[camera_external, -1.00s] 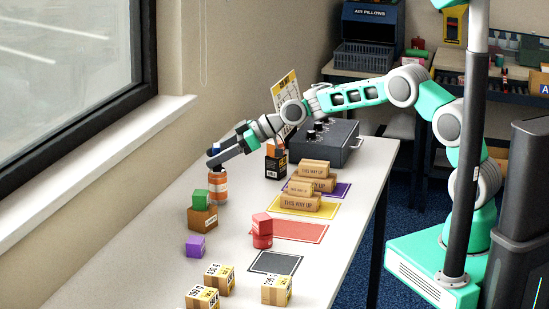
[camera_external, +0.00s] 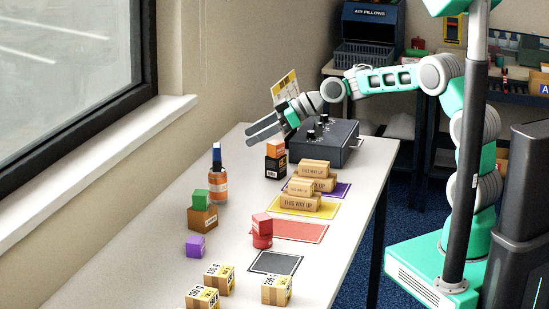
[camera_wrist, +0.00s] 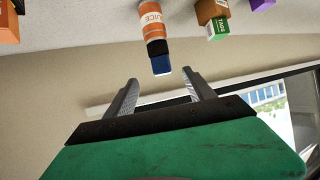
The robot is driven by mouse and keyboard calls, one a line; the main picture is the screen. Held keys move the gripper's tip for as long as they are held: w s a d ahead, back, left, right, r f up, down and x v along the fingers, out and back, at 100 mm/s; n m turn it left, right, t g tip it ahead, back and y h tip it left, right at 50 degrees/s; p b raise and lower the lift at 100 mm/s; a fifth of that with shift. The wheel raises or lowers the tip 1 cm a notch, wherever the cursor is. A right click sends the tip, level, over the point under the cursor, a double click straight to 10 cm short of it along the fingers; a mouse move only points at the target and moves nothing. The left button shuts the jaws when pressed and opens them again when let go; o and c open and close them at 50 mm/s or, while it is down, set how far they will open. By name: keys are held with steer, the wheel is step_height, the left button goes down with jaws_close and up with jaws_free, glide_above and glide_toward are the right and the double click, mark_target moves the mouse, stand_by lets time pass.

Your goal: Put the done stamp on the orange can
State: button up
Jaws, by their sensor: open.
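The orange can (camera_external: 217,186) stands upright on the table near the window side. The stamp (camera_external: 217,157), blue with a black part, stands upright on top of the can. In the wrist view the can (camera_wrist: 157,18) carries a "JUICE" label, and the stamp (camera_wrist: 159,58) shows at its end. My gripper (camera_external: 248,136) is open and empty, up and to the right of the can in the external view, apart from both can and stamp. Its two fingers also show in the wrist view (camera_wrist: 160,82).
A brown box with a green block (camera_external: 202,210) stands close in front of the can. A black box with an orange block (camera_external: 275,160) stands below my gripper. A dark case with knobs (camera_external: 330,142) is behind. Cartons lie on coloured mats (camera_external: 290,230).

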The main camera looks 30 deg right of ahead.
steer(key=s+d+f+m+t+h, duration=0.1)
steer(key=s+d+m+h, duration=0.2)
steer(key=d, duration=0.5)
steer(key=s+d+f+m+h, duration=0.1)
steer(key=s+d+m+h, duration=0.2)
steer(key=d, duration=0.6)
steer(key=s+d+f+m+g+h, duration=0.1)
steer(key=s+d+f+m+h, duration=0.1)
steer(key=s+d, duration=0.6)
steer(key=s+d+f+m+g+h, duration=0.1)
steer(key=s+d+f+m+h, duration=0.2)
steer(key=s+d, duration=0.6)
steer(key=shift+s+d+f+m+g, duration=0.3)
steer(key=shift+s+f+m, duration=0.4)
steer(key=shift+m, duration=0.5)
steer(key=shift+r+p, duration=0.35)
steer(key=shift+r, duration=0.05)
